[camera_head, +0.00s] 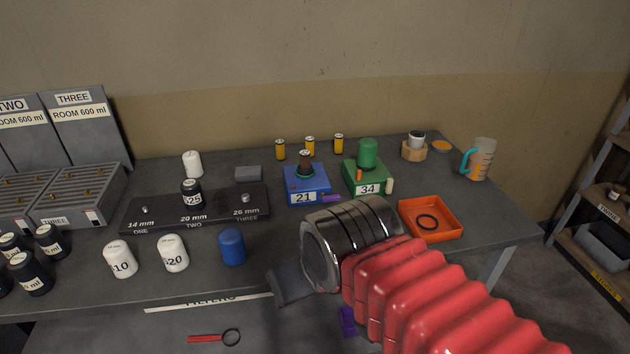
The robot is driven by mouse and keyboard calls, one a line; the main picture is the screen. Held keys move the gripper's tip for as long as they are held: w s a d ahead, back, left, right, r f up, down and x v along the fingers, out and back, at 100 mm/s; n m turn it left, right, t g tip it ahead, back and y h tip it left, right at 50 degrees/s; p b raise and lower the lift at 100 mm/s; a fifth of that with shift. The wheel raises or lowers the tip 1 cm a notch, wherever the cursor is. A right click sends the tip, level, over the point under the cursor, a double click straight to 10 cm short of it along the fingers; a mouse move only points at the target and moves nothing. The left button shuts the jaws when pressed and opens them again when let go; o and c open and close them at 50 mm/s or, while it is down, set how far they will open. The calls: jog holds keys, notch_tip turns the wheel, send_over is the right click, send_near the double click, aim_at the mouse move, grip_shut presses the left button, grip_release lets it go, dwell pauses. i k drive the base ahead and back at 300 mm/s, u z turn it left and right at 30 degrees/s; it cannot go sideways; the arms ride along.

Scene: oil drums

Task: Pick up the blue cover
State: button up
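The blue cover (232,247) is a rounded, upright cylinder near the front edge of the grey table, right of the white cylinder marked 20. My gripper (284,290) is at the end of my red, ribbed arm, lower right of the blue cover and apart from it in the picture. A blue box marked 21 (306,185) stands further back with a dark brown piece on top. A green cover (367,153) stands on the green box marked 34 (366,178).
White cylinders marked 10 (120,259) and 20 (173,253) stand left of the blue cover. A dark rack (150,212) holding a black cylinder marked 25 (191,194) lies behind. An orange tray (429,205) is at right. A red-handled magnifier (208,338) lies lower front.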

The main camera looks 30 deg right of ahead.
aim_at(230, 240)
jog(key=u, duration=0.1)
jog(key=k, duration=0.1)
jog(key=z, duration=0.55)
jog(key=i, duration=1)
jog(key=u, duration=1.3)
